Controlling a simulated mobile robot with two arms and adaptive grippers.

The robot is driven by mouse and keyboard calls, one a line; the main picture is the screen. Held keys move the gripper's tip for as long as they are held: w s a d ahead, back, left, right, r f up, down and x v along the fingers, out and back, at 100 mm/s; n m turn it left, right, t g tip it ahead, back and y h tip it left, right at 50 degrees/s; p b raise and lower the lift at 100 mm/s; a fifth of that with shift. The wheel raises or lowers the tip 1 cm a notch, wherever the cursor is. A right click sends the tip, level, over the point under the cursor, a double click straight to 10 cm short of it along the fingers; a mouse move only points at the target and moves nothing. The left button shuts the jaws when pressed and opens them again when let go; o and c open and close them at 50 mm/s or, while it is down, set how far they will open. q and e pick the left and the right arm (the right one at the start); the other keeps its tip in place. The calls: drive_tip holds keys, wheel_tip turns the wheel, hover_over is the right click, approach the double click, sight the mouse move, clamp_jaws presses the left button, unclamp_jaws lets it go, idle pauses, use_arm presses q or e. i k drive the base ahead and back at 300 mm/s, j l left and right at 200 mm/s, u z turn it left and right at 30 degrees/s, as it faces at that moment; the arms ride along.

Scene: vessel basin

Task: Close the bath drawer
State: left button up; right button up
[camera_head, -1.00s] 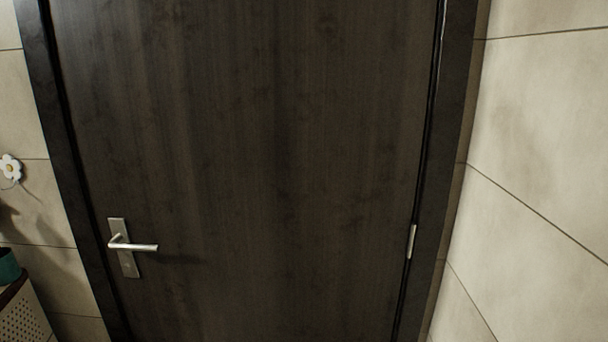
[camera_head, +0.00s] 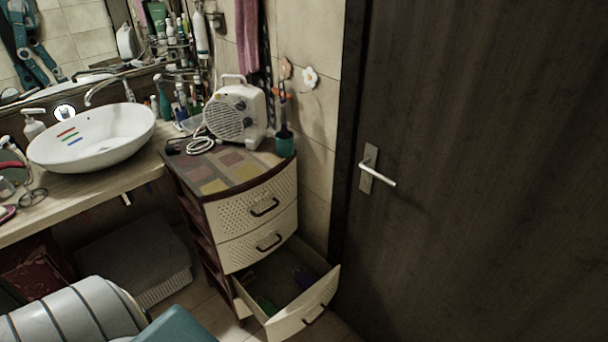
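The bath drawer (camera_head: 305,303) is the bottom drawer of a small cabinet (camera_head: 185,212), right of the washbasin counter. It is pulled out toward the lower right and stands open. Its pale front has a dark handle (camera_head: 315,317). A few small coloured items lie inside, too dim to make out. The upper drawer (camera_head: 238,205) and the middle drawer (camera_head: 240,252) above it are shut. Neither of my grippers shows directly in the head view, so nothing is seen touching the drawer.
A fan heater (camera_head: 236,116) and a teal cup (camera_head: 285,143) stand on the cabinet. A white basin (camera_head: 95,140) sits on the wooden counter (camera_head: 95,197) at left. The dark door (camera_head: 480,180) with its handle is close on the right. A stepped grey box (camera_head: 140,255) is under the counter.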

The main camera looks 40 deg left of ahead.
sight(298, 307)
drive_tip(key=u, duration=1.1)
